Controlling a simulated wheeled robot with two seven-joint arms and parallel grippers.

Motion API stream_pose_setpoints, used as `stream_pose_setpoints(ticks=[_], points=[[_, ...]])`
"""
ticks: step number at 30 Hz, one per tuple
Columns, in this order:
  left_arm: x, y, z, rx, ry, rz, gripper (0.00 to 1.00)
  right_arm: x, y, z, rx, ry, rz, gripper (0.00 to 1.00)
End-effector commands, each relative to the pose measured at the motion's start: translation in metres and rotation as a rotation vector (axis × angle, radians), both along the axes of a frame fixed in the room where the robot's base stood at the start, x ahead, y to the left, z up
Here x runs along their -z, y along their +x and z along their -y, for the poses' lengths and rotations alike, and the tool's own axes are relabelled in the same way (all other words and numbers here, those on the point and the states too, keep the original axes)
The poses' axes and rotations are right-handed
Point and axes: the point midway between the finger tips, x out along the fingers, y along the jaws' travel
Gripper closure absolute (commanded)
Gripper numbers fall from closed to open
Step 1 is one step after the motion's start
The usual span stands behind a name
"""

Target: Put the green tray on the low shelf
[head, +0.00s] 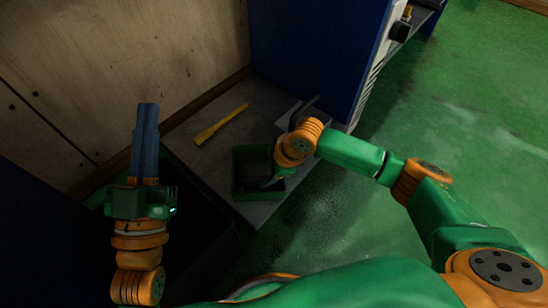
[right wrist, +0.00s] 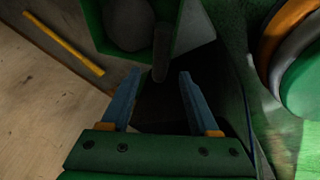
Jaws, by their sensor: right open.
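The green tray (head: 237,180) stands on a grey surface (head: 212,160) at the middle of the head view. I cannot tell if this surface is the low shelf. In the right wrist view the tray (right wrist: 186,32) is at the top, with a round grey thing and a grey rod-like thing in or over it. My right gripper (right wrist: 158,74) is open, its fingertips near the tray's edge with no clear contact; in the head view its wrist partly hides the tray. My left gripper (head: 148,106) is left of the tray, fingers together and empty.
A yellow bar (head: 220,125) lies on the grey surface behind the tray. A wooden wall (head: 110,60) rises at the back left and a blue machine panel (head: 315,50) at the back. Green floor (head: 450,110) is open on the right. A dark area lies below the left gripper.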

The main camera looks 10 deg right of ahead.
Motion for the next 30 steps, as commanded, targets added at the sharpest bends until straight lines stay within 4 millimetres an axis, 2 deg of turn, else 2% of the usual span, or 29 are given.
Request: stream_pose_setpoints(ticks=[4,9,14,18,22,27,29,30], points=[[0.043,0.02,-0.002,-0.023,0.059,-0.256,1.0,-0.013,-0.003,0.004,-0.001,-0.001,-0.001,0.39],[0.101,0.026,-0.009,-0.048,0.126,-0.56,1.0,-0.026,-0.006,0.009,0.0,-0.001,0.0,0.39],[0.155,0.014,-0.019,-0.067,0.184,-0.842,1.0,-0.038,-0.01,0.014,0.0,-0.001,0.0,0.39],[0.194,-0.008,-0.028,-0.081,0.229,-1.067,1.0,-0.047,-0.012,0.018,0.0,-0.001,-0.001,0.39],[0.219,-0.028,-0.036,-0.089,0.258,-1.221,1.0,-0.053,-0.014,0.02,0.001,-0.001,-0.001,0.39],[0.233,-0.042,-0.04,-0.093,0.277,-1.316,1.0,-0.055,-0.016,0.02,0.0,0.004,-0.001,0.39],[0.234,-0.044,-0.04,-0.094,0.278,-1.326,1.0,-0.053,-0.023,0.009,0.001,0.028,-0.001,0.39],[0.235,-0.044,-0.041,-0.094,0.279,-1.328,1.0,-0.05,-0.03,-0.003,0.008,0.064,0.001,0.39]])
